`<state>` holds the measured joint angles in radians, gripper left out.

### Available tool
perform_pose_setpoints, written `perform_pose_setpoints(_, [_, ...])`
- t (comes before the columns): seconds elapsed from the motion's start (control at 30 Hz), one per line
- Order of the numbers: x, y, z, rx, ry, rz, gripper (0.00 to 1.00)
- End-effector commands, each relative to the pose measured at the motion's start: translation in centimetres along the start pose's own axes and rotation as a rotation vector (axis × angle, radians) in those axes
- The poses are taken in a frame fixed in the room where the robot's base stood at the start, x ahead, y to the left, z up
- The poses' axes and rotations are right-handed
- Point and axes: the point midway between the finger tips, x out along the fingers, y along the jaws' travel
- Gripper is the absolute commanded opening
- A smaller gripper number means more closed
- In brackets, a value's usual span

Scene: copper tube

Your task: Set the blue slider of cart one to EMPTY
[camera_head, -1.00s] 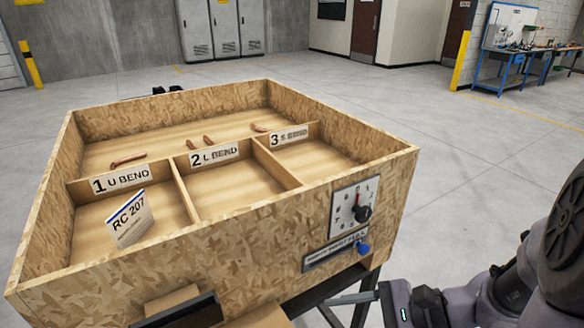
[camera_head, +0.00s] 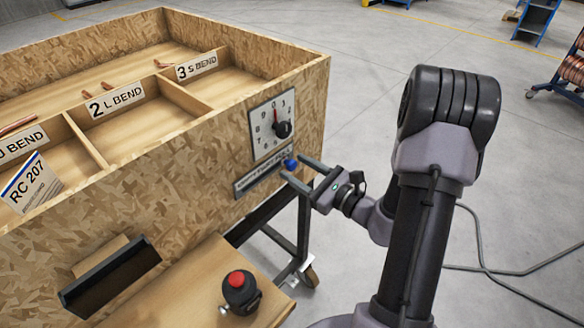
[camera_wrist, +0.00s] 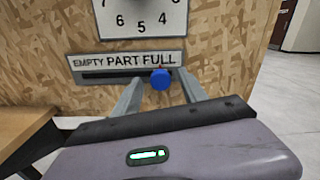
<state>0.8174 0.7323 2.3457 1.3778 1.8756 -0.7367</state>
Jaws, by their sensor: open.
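The blue slider knob (camera_head: 291,164) sits at the right end of its label plate (camera_head: 262,174) on the front of the wooden cart (camera_head: 180,160). In the wrist view the blue knob (camera_wrist: 160,79) is under the word FULL, and the plate (camera_wrist: 120,60) reads EMPTY, PART, FULL from left to right. My gripper (camera_head: 298,170) is open, its fingers pointing at the panel. In the wrist view the fingers (camera_wrist: 160,92) stand on either side of the knob, with a visible gap on each side. Whether the tips reach past the knob is hard to tell.
A numbered dial (camera_head: 272,124) with a black knob is above the slider. A wooden shelf with a red-topped black button (camera_head: 239,290) juts out at the front, left of my arm. The cart holds divided bins and copper pieces. Open floor lies to the right.

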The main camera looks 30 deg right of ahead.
Motion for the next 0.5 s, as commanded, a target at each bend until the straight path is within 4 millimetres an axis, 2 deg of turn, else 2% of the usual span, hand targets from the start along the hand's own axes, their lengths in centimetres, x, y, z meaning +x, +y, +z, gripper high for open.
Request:
perform_pose_setpoints(0.1, [1.5,0.0,0.0,-0.001,-0.001,0.002,0.50])
perform_pose_setpoints(0.2, [2.0,0.0,0.0,-0.001,0.000,0.001,0.50])
perform_pose_setpoints(0.47, [2.2,0.0,0.0,0.000,0.000,0.000,0.50])
perform_pose_setpoints(0.5, [2.2,0.0,0.0,0.000,0.000,0.000,0.46])
